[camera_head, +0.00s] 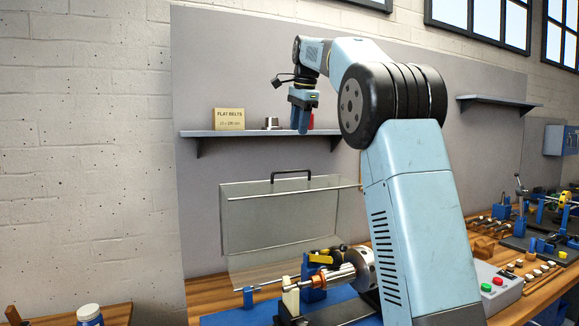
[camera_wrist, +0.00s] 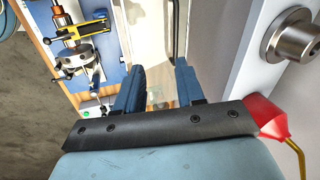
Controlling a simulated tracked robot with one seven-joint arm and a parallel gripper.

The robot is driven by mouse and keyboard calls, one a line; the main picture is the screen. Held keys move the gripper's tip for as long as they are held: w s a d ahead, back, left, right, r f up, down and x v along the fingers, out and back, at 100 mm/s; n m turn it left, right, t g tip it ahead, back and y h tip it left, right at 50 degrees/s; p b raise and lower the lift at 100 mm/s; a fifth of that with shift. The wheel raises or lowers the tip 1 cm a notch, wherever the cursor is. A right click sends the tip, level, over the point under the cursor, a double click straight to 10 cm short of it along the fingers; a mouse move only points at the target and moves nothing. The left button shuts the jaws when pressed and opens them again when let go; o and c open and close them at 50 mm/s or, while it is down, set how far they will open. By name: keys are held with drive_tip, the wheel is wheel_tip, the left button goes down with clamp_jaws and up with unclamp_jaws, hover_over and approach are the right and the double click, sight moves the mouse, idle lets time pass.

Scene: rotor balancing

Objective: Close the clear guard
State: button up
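The clear guard (camera_head: 275,220) is a large transparent box-like cover with a black handle (camera_head: 293,173) on its top edge. It stands raised, behind and to the left of the rotor (camera_head: 350,270). The rotor also shows at the upper left in the wrist view (camera_wrist: 82,55). My gripper (camera_head: 301,122) is high in front of the wall shelf, above the guard's handle and apart from it. In the wrist view its two blue fingers (camera_wrist: 158,85) are apart with nothing between them. A pale translucent part, probably the guard, shows beyond the fingers.
The wall shelf (camera_head: 255,134) holds a flat-belts box (camera_head: 229,119) and a metal part (camera_head: 271,123). A red item (camera_wrist: 268,115) and the metal part (camera_wrist: 291,35) are close by on the right in the wrist view. A control box (camera_head: 497,284) stands on the bench.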

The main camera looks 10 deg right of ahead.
drive_tip(key=w+m, duration=0.2)
drive_tip(key=w, duration=0.2)
hover_over(289, 184)
wheel_tip(289, 184, down, 14)
drive_tip(key=shift+r, duration=0.1)
idle(0.4)
clamp_jaws()
idle(0.5)
